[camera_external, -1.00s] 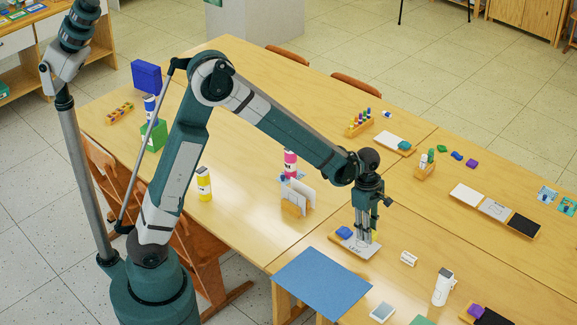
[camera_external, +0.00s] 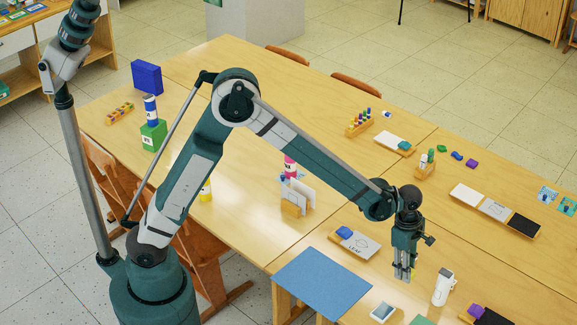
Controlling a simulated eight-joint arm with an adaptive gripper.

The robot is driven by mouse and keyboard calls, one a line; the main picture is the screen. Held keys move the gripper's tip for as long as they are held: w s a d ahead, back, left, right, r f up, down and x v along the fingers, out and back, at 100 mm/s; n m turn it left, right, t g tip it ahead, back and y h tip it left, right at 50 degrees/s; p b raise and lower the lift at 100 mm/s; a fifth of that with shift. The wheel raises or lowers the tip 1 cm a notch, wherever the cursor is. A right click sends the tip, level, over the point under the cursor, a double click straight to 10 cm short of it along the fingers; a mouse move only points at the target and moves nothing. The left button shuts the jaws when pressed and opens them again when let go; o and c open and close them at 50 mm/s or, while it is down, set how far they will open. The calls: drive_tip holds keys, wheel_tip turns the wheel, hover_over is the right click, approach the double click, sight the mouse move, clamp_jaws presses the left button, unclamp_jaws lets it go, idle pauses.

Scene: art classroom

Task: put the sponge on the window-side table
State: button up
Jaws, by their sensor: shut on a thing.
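My gripper (camera_external: 403,271) points down over the front part of the right-hand table (camera_external: 440,225). It is shut on a small yellowish piece, seemingly the sponge (camera_external: 412,274), mostly hidden by the fingers. I cannot tell whether the piece touches the table. A wooden tray (camera_external: 335,238) with a blue block (camera_external: 344,232) and a white card (camera_external: 362,246) lies left of the gripper. I cannot tell which table is the window-side one.
A white bottle (camera_external: 443,287) stands close to the gripper's right. A blue mat (camera_external: 322,283) lies front left, with a small white device (camera_external: 382,310) beside it. A tray of tiles (camera_external: 494,209) and a wooden holder (camera_external: 425,170) stand farther back. Open tabletop lies between.

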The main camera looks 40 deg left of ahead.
idle(0.3)
drive_tip(key=b, duration=0.1)
hover_over(402, 295)
drive_tip(key=shift+s+a+f, duration=0.1)
drive_tip(key=shift+f, duration=1.5)
drive_tip(key=shift+a+f, duration=0.1)
drive_tip(key=shift+f, duration=1.45)
drive_tip(key=shift+f, duration=0.1)
drive_tip(key=shift+f+b, duration=0.55)
drive_tip(key=shift+f, duration=1.25)
drive_tip(key=shift+f, duration=0.1)
drive_tip(key=o, duration=0.7)
drive_tip(key=r, duration=0.4)
drive_tip(key=a+r+p, duration=0.1)
drive_tip(key=r, duration=0.3)
drive_tip(key=a+r+p, duration=0.1)
drive_tip(key=r, duration=0.3)
